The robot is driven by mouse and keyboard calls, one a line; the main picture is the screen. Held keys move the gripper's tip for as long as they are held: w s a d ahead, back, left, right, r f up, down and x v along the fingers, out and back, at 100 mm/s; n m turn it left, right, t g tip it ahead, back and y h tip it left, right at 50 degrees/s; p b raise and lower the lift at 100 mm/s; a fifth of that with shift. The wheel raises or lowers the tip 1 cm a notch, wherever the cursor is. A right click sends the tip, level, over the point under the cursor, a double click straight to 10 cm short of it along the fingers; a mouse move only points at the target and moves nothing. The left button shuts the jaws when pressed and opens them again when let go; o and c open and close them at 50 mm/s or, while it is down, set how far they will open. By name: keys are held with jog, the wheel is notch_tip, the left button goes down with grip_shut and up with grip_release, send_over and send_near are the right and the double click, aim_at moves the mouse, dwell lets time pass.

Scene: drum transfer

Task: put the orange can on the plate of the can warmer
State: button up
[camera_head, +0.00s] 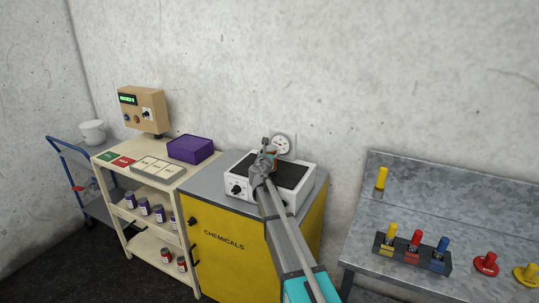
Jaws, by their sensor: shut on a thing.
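The can warmer (234,189) is a white box with a dark plate (292,174) on top and a black knob on its front. It stands on the yellow cabinet. My gripper (269,154) is over the plate, towards its back left, and is shut on the orange can (273,155). Only a small orange-brown bit of the can shows; my gripper and arm hide most of it. I cannot tell whether the can touches the plate.
A round wall dial (283,144) is just behind the warmer. The yellow cabinet (226,250) has a grey top. Left is a cream shelf (155,213) with a purple box (190,149) and several cans. Right is a metal bench (390,205) with coloured pegs.

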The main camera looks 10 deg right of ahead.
jog(key=shift+f, duration=0.15)
jog(key=o, duration=1.1)
jog(key=shift+s+r, duration=0.1)
jog(key=shift+r, duration=0.1)
jog(key=v, duration=1.2)
